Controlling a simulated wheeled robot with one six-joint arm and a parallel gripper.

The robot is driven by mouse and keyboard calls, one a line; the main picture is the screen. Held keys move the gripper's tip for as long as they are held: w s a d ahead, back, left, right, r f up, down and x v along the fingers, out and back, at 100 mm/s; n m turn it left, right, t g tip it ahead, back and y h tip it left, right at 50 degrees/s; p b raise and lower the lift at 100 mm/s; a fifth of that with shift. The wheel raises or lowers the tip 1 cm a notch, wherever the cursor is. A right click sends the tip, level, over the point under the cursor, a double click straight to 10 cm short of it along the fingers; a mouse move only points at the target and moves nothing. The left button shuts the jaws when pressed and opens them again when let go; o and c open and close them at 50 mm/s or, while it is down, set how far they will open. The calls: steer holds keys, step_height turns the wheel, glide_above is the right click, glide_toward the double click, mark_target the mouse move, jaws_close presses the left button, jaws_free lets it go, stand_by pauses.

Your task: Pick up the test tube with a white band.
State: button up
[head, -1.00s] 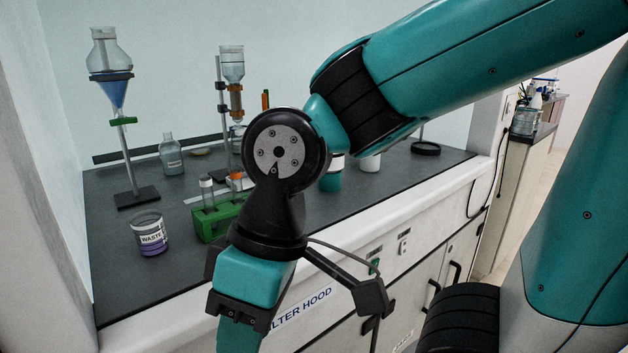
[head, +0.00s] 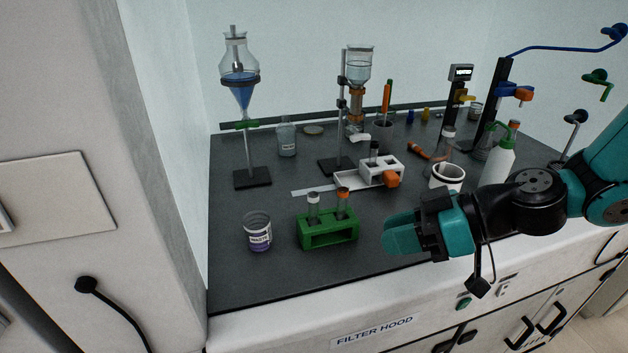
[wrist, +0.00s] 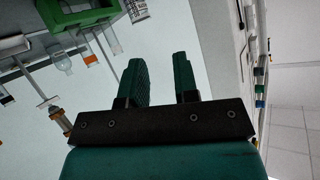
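The test tube with a white band (head: 313,204) stands upright in the left hole of the green rack (head: 328,240). A test tube with an orange band (head: 343,203) stands in the same rack to its right. In the wrist view the rack (wrist: 84,22) is at the top left, with the white-banded tube (wrist: 113,42) and the orange-banded tube (wrist: 92,60) sticking out of it. My gripper (head: 390,236) is to the right of the rack, pointing left, apart from both tubes. In the wrist view its two fingers (wrist: 160,62) are spread with nothing between them.
A waste jar (head: 257,232) stands just left of the rack. Behind are a white stand (head: 347,181) holding a dark-banded tube, a funnel stand (head: 252,177) and a bottle (head: 287,139). A white cup (head: 446,178) and wash bottle (head: 497,163) stand near my arm.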

steer(key=w+d+r+t+p, duration=0.2)
steer(key=w+d+t+p, duration=0.1)
steer(key=w+d+t, duration=0.15)
steer(key=p, duration=0.5)
glide_toward(318, 195)
steer(key=shift+m+y, duration=0.3)
steer(key=shift+m, duration=0.1)
steer(key=x, duration=0.4)
steer(key=shift+w+d+f, duration=0.15)
steer(key=shift+f, duration=0.15)
steer(key=p+x, duration=0.2)
steer(key=x, duration=0.1)
steer(key=p+x, duration=0.1)
steer(key=shift+w+a+r, duration=0.1)
steer(key=shift+a+r, duration=0.05)
steer(key=shift+a, duration=0.3)
steer(key=shift+w+a+f, duration=0.1)
steer(key=shift+a+f, duration=0.1)
jaws_close()
